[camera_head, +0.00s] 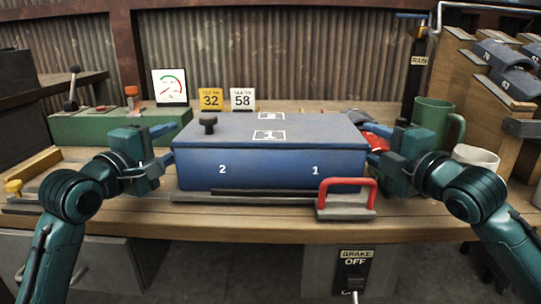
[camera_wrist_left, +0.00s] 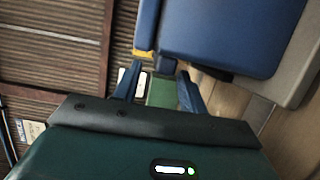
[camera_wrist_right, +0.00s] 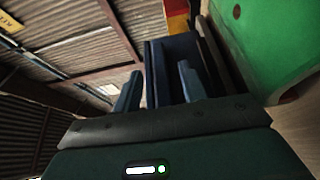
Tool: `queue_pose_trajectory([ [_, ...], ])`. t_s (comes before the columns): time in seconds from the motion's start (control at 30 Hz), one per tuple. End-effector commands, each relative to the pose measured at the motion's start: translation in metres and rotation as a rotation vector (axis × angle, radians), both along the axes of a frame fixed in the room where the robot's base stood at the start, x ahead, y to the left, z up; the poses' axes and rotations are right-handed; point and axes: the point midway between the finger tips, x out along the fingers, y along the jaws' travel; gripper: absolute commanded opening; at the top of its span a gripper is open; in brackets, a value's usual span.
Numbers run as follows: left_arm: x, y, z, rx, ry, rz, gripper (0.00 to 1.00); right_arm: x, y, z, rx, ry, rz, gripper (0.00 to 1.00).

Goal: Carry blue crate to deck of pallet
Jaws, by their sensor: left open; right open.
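The blue crate (camera_head: 270,167), a wide lidded box marked 2 and 1, sits level on a grey base plate (camera_head: 190,197) in mid-bench. Its blue side also fills the upper right of the left wrist view (camera_wrist_left: 225,40). My left gripper (camera_head: 168,143) is open at the crate's left end. In the left wrist view its fingers (camera_wrist_left: 157,88) have no object clearly between them. My right gripper (camera_head: 372,146) is open at the crate's right end, its fingertips close to it; contact is unclear. I cannot make out a pallet deck for certain.
A red handle (camera_head: 347,184) stands at the crate's front right. A green mug (camera_head: 435,120) and white cup (camera_head: 475,156) are behind and beside my right arm. A green control box (camera_head: 85,128) with a lever is at left. A brake switch (camera_head: 355,268) is below the bench.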

Motion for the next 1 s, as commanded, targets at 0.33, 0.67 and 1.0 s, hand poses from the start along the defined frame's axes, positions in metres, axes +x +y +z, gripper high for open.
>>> queue_pose_trajectory([
  [0.33,0.021,-0.008,0.0,0.001,0.001,0.0,0.42,0.021,0.009,0.0,0.0,0.0,-0.001,0.42],
  [0.67,0.021,-0.008,0.0,0.0,0.0,0.0,0.34,0.021,0.009,0.0,0.0,0.0,-0.001,0.34],
  [1.0,0.021,-0.008,0.0,0.0,0.001,0.0,0.06,0.02,0.008,0.0,0.0,0.0,-0.001,0.06],
])
